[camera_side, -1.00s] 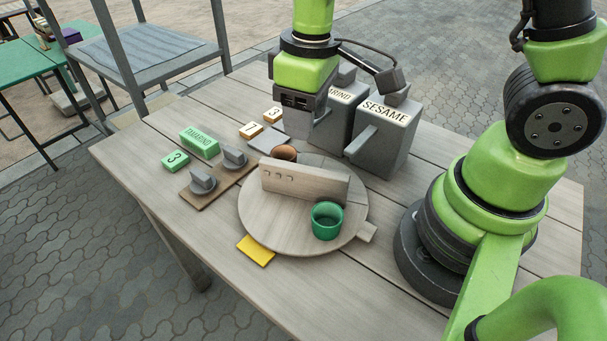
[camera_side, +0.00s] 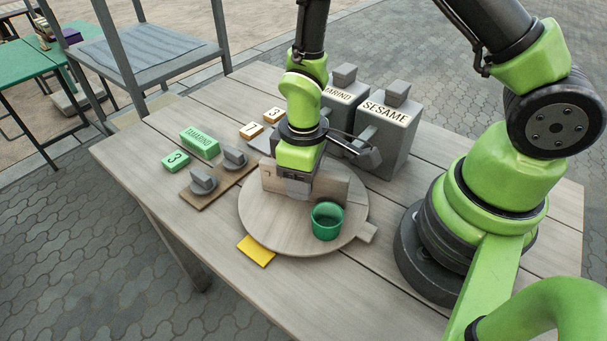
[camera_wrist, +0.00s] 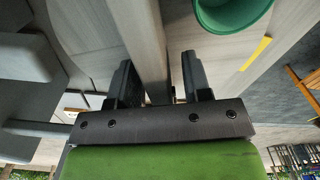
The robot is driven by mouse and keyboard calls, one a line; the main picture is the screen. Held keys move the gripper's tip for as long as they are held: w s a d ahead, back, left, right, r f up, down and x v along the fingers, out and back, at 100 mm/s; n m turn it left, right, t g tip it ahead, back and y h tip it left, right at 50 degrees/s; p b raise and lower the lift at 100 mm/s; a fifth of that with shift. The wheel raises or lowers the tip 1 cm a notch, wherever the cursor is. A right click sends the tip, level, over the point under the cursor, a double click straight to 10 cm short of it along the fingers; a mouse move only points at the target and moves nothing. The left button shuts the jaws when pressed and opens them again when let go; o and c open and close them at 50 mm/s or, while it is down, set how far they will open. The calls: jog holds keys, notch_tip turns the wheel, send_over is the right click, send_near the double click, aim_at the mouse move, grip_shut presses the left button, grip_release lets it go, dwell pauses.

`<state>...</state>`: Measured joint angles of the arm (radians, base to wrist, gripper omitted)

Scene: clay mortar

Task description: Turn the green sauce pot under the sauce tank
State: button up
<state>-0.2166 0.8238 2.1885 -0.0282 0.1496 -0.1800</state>
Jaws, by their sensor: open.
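The green sauce pot (camera_side: 327,221) stands upright on the near right part of the round wooden turntable (camera_side: 262,220); it also shows at the top of the wrist view (camera_wrist: 232,12). An upright wooden divider (camera_side: 330,187) crosses the turntable. My gripper (camera_side: 297,192) is down at the divider. In the wrist view my gripper (camera_wrist: 160,78) is open, with one finger on each side of the divider (camera_wrist: 145,45); gaps show beside it. Two grey sauce tanks stand behind: the sesame tank (camera_side: 388,140) and the partly hidden tamarind tank (camera_side: 345,112).
A board with two grey knobs (camera_side: 203,182) lies left of the turntable. A green tamarind block (camera_side: 200,143), a green 3 block (camera_side: 175,161) and small numbered tiles (camera_side: 251,131) lie behind. A yellow card (camera_side: 256,251) is at the front.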

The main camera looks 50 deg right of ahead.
grip_shut()
jog(key=shift+n, duration=7.7)
